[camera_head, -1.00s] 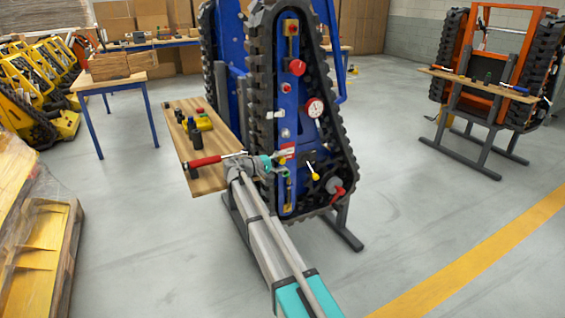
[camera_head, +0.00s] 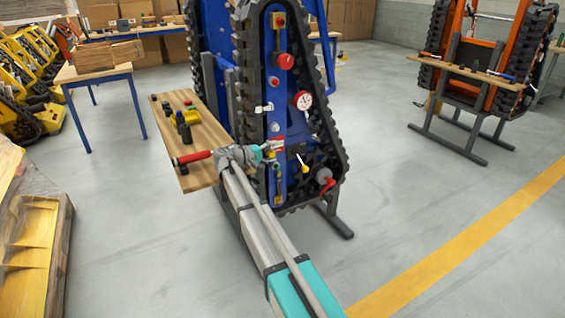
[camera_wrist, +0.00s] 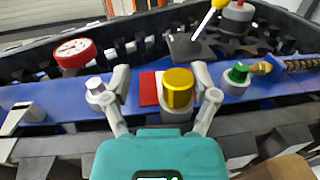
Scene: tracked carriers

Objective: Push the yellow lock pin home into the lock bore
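The yellow lock pin (camera_wrist: 178,88) shows in the wrist view as a short gold cylinder standing in a pale grey collar (camera_wrist: 174,114) on the blue side plate (camera_wrist: 60,88). A red square plate (camera_wrist: 149,88) lies just left of it. My gripper (camera_wrist: 155,86) is open, with one finger on each side of the pin. The right finger is close to the pin; the left finger is well apart from it. I cannot tell whether either touches. The bore itself is hidden under the pin and collar. In the head view my gripper (camera_head: 268,150) is at the blue tracked carrier (camera_head: 274,98) and hides the pin.
Near the pin are a green button (camera_wrist: 238,73), a brass fitting (camera_wrist: 262,67), a yellow-handled lever (camera_wrist: 211,17) and a red-rimmed gauge (camera_wrist: 75,52). A wooden shelf (camera_head: 205,140) with tools stands left of the carrier.

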